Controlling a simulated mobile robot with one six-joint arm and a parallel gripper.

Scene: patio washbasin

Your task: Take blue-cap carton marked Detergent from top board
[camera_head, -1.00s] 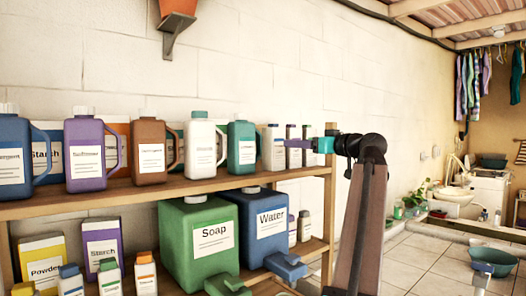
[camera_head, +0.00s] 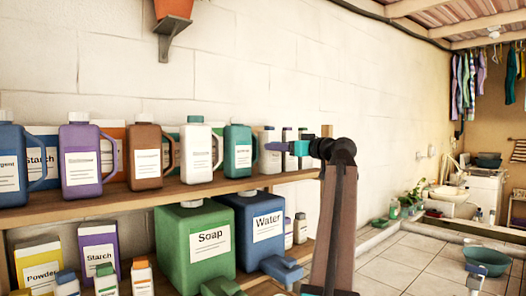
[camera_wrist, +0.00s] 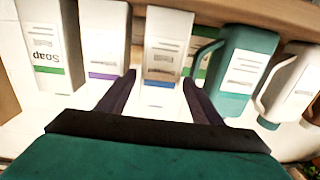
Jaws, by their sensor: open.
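A small white carton with a blue band and blue cap end (camera_wrist: 163,50) stands on the top board (camera_head: 125,199), just right of the teal jug. It also shows in the head view (camera_head: 269,162), partly behind my fingers. Its label is too small to read. My gripper (camera_wrist: 158,77) is open, and its dark fingers appear on either side of this carton in the upside-down wrist view. I cannot tell how deep the fingers reach. In the head view my gripper (camera_head: 277,146) is in front of the small cartons.
A purple-banded carton (camera_wrist: 104,40) and a green-banded Soap carton (camera_wrist: 45,45) stand on one side. The teal jug (camera_head: 239,147) and white jug (camera_head: 197,152) stand on the other. Large Soap (camera_head: 195,240) and Water (camera_head: 253,225) containers sit below.

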